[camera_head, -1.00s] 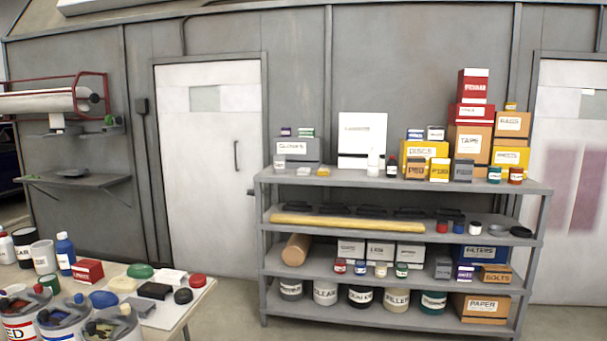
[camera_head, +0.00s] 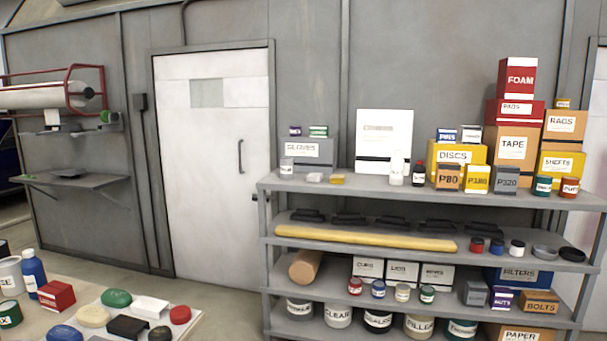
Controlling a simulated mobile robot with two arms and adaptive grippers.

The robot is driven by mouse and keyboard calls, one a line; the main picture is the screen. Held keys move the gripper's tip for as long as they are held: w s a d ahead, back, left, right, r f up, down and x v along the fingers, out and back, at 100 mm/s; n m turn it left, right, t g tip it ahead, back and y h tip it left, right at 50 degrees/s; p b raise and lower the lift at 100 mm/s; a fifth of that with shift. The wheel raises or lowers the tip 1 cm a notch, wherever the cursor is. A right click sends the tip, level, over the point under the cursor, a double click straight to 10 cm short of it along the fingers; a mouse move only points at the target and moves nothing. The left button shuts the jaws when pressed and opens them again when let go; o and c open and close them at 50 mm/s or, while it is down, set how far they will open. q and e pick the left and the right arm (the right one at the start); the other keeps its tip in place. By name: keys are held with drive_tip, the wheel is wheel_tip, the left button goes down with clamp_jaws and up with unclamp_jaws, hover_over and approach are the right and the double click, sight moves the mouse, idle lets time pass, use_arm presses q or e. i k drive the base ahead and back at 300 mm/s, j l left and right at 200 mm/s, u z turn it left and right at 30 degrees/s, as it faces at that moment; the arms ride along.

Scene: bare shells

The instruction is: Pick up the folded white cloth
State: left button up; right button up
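I cannot make out a folded white cloth for certain. A small white block-like item (camera_head: 150,306) lies on the table (camera_head: 62,268) at the lower left, among coloured pads. It is too small to tell whether it is cloth. Neither of my grippers is in view.
On the table stand a blue bottle (camera_head: 33,272), a red box (camera_head: 57,296) and a green pad (camera_head: 116,298). A grey shelf unit (camera_head: 430,201) full of boxes and cans fills the right. Floor (camera_head: 225,297) shows between table and shelf, before a white door (camera_head: 210,150).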

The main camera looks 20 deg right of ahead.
sight(312, 177)
drive_tip(key=i+l+u, duration=0.2)
drive_tip(key=i+l, duration=0.5)
drive_tip(key=i+l+u, duration=0.15)
drive_tip(key=i+l, duration=0.55)
drive_tip(key=l, duration=0.1)
